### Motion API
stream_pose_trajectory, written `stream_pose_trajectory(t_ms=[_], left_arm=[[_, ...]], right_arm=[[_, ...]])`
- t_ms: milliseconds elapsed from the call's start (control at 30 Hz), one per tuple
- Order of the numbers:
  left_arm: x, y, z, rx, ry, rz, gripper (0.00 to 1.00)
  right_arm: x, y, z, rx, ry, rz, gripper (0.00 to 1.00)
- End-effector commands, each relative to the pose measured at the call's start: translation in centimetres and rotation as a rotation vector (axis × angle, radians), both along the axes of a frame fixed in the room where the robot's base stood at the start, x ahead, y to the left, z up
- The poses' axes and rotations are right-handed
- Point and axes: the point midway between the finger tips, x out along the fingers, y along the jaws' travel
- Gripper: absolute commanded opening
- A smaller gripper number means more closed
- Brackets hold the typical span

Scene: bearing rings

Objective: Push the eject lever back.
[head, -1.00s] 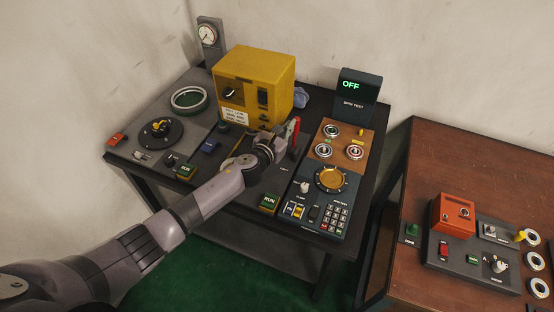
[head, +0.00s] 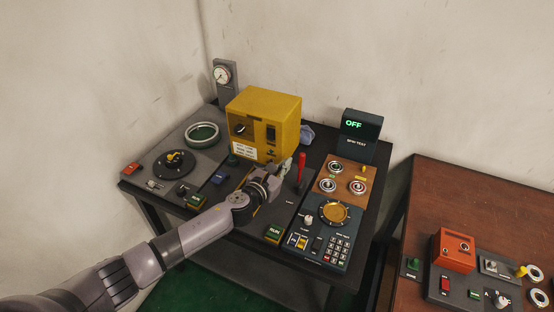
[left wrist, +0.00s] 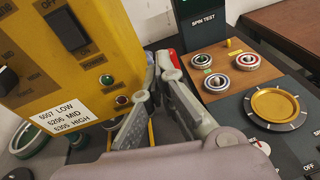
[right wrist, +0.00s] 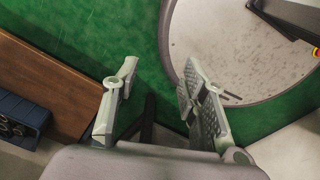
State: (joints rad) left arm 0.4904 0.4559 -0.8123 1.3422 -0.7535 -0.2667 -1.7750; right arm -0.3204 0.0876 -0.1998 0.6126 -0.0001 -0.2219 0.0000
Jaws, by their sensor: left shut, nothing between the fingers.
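The eject lever is a red upright handle (head: 302,168) on the dark bench panel, just right of the yellow machine (head: 262,118). My left gripper (head: 286,168) is shut and empty, close to the lever's left side, in front of the machine's lower right corner. In the left wrist view the shut fingers (left wrist: 152,75) stand beside the yellow box. A small red part of the lever (left wrist: 174,59) shows just behind them; the rest is hidden. I cannot tell whether they touch. My right gripper (right wrist: 155,95) is open and empty over the green floor, away from the bench.
To the right are a wooden ring board (head: 342,183) with several bearing rings, a gold dial (head: 333,212) and a keypad. A green ring (head: 202,134) and black dial lie left. A brown table (head: 470,200) stands right.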

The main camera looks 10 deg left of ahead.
Motion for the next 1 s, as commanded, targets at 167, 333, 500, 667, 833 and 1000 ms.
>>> stream_pose_trajectory(t_ms=[167,333,500,667,833,1000], left_arm=[[-1.6,0.7,2.7,0.003,-0.003,-0.002,0.0],[-2.8,1.2,4.3,0.001,-0.001,-0.001,0.0],[-3.4,1.3,5.1,0.001,0.001,0.0,0.0],[-3.5,1.3,5.2,0.0,0.001,-0.001,0.0],[-3.5,1.3,5.2,0.0,0.001,0.0,0.0],[-3.5,1.3,5.1,0.0,0.001,0.0,0.0]], right_arm=[[2.2,0.1,1.1,0.002,-0.028,0.0,0.4],[4.2,0.8,1.5,0.012,-0.06,-0.002,0.4],[3.0,1.2,1.5,0.016,-0.043,-0.004,0.4],[1.2,1.1,1.4,0.014,-0.015,-0.004,0.4],[1.3,1.1,1.4,0.013,-0.017,-0.004,0.4],[1.8,0.9,1.4,0.012,-0.025,-0.003,0.4]])
